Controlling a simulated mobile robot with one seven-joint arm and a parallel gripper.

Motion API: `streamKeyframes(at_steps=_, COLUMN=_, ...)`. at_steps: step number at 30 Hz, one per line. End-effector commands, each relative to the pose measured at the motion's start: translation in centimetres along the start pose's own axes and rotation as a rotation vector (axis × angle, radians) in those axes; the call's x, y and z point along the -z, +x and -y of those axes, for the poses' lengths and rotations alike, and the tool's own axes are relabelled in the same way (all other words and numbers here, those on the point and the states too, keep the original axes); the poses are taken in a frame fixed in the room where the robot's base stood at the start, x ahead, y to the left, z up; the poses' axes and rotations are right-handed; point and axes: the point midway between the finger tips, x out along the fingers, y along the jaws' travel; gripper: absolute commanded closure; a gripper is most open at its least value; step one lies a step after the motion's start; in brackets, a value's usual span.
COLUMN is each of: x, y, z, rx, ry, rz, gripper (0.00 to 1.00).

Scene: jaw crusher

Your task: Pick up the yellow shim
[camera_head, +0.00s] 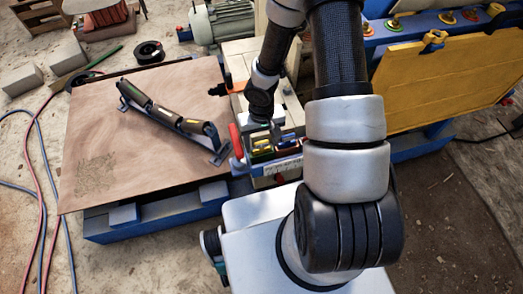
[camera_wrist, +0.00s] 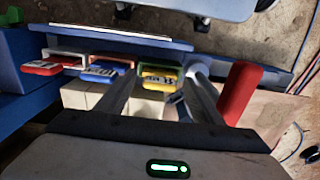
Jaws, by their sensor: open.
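The yellow shim (camera_wrist: 160,82) shows in the wrist view between the two fingers of my gripper (camera_wrist: 165,72), which is open. Whether the fingertips touch the shim I cannot tell. A green shim (camera_wrist: 147,66) lies right beside it. A blue shim (camera_wrist: 98,71) and a red shim (camera_wrist: 42,68) stand further left in the same row. In the head view the yellow shim (camera_head: 262,151) sits in a small rack (camera_head: 284,168), with my gripper (camera_head: 275,131) just above it, partly hidden by my arm.
A red upright handle (camera_wrist: 240,92) stands close to the right finger, and it also shows in the head view (camera_head: 237,141). A yellow panel (camera_head: 445,85) stands at right.

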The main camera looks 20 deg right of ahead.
Motion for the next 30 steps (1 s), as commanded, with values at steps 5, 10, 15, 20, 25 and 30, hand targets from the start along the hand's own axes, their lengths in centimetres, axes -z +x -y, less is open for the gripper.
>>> streamKeyframes(at_steps=5, x=0.0, y=0.0, z=0.0, rx=0.0, ry=0.001, rz=-0.001, gripper=0.39)
streamKeyframes(at_steps=10, x=0.0, y=0.0, z=0.0, rx=0.0, ry=0.001, rz=-0.001, gripper=0.63)
streamKeyframes(at_steps=15, x=0.0, y=0.0, z=0.0, rx=0.0, ry=0.001, rz=-0.001, gripper=0.91)
streamKeyframes(at_steps=20, x=0.1, y=-0.1, z=0.0, rx=0.0, ry=0.001, rz=-0.001, gripper=1.0)
streamKeyframes(at_steps=25, x=0.1, y=-0.2, z=0.0, rx=-0.001, ry=0.001, rz=-0.002, gripper=1.0)
streamKeyframes(at_steps=30, x=0.2, y=-2.5, z=-0.1, rx=-0.001, ry=0.003, rz=-0.005, gripper=1.0)
